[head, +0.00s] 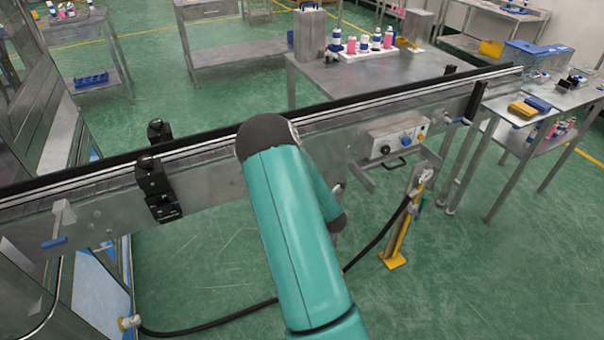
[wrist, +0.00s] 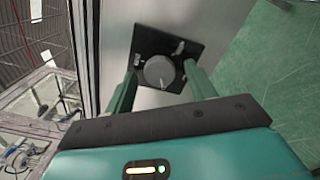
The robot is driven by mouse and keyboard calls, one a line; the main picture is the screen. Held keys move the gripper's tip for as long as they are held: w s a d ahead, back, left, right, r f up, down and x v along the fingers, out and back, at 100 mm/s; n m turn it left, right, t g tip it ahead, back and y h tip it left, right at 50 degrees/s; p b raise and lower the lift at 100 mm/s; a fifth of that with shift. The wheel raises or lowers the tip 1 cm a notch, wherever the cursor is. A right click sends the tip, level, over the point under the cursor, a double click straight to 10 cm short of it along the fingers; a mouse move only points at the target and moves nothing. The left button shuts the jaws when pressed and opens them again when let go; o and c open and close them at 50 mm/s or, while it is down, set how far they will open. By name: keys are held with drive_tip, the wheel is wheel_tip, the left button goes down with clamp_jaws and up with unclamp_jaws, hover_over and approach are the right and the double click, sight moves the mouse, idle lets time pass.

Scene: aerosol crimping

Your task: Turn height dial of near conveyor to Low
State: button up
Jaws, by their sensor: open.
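The height dial (wrist: 158,71) is a round grey knob with a light pointer mark, on a black plate (wrist: 147,40) fixed to the conveyor's metal side. My gripper (wrist: 161,73) is open, with one green finger on each side of the dial; I cannot tell whether they touch it. A small light lever-like part (wrist: 180,47) shows on the plate beside the dial. The setting marks are too small to read. In the head view the near conveyor (head: 215,170) runs across the picture, and my arm hides the gripper and the dial.
A control box (head: 393,137) with knobs is on the conveyor side to the right. A yellow stand (head: 399,238) with a black hose (head: 375,240) stands on the floor below it. Black brackets (head: 155,185) stick out at the left. Green floor in front is mostly clear.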

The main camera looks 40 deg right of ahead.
drive_tip(key=v, duration=1.4)
drive_tip(key=shift+w+r, duration=0.1)
drive_tip(key=shift+w, duration=0.05)
idle(1.9)
